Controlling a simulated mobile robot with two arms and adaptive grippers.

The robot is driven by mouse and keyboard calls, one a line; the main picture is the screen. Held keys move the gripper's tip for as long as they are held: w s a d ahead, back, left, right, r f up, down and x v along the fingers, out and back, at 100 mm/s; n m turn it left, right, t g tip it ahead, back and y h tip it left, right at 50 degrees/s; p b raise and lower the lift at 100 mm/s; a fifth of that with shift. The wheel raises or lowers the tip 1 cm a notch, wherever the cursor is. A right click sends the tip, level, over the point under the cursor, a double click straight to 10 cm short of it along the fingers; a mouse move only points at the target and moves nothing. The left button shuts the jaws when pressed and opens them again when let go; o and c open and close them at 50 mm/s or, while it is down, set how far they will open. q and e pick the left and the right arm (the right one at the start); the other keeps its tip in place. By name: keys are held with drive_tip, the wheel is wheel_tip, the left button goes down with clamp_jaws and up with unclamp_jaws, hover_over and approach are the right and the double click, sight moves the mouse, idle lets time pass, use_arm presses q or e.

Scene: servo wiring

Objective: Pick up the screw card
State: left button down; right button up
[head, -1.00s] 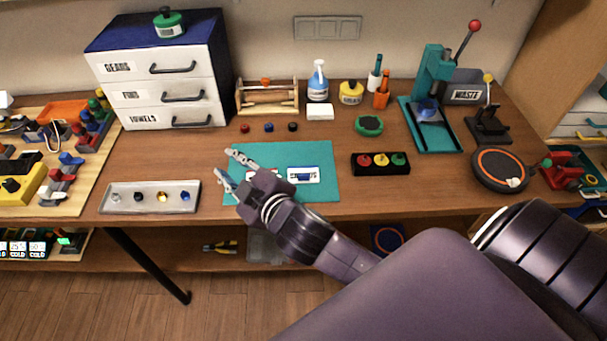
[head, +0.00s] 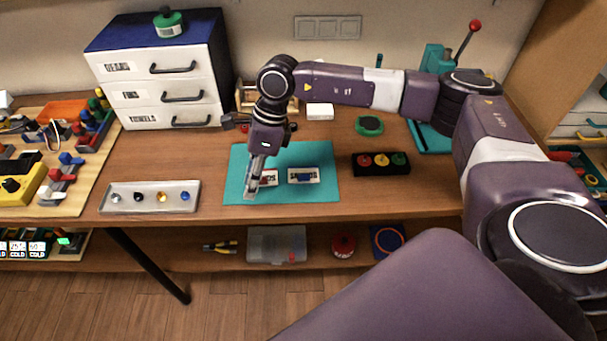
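Two small white cards lie on the teal mat (head: 325,158). The right card (head: 303,176) has dark lettering and a blue mark; its word is too small to read surely. The left card (head: 269,178) has reddish marks, and its left part is hidden behind my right gripper (head: 252,192). I cannot tell which one is the screw card. My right gripper points down over the mat's left part, its fingertips beside or over the left card. The fingers show nearly edge-on, so their gap and any contact are unclear. My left gripper is out of view.
A grey tray (head: 150,206) with several small parts lies left of the mat. A black box with coloured buttons (head: 381,173) stands to the right. Behind are the drawer cabinet (head: 122,94), a white block (head: 320,111) and a green round item (head: 369,125).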

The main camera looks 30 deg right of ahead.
sight(300, 175)
drive_tip(key=d+h, duration=0.1)
drive_tip(key=d, duration=0.3)
drive_tip(key=d+h, duration=0.1)
drive_tip(key=d, duration=0.3)
drive_tip(key=d+r+h, duration=0.1)
drive_tip(key=d+h, duration=0.1)
drive_tip(key=d, duration=0.3)
drive_tip(key=shift+w, duration=0.35)
drive_tip(key=f+p, duration=0.1)
drive_tip(key=f, duration=0.2)
drive_tip(key=f+p, duration=0.2)
drive_tip(key=f, duration=0.1)
drive_tip(key=shift+s+d+f, duration=0.1)
drive_tip(key=shift+s+d, duration=0.05)
drive_tip(key=shift+d, duration=0.05)
drive_tip(key=shift+f, duration=0.45)
clamp_jaws()
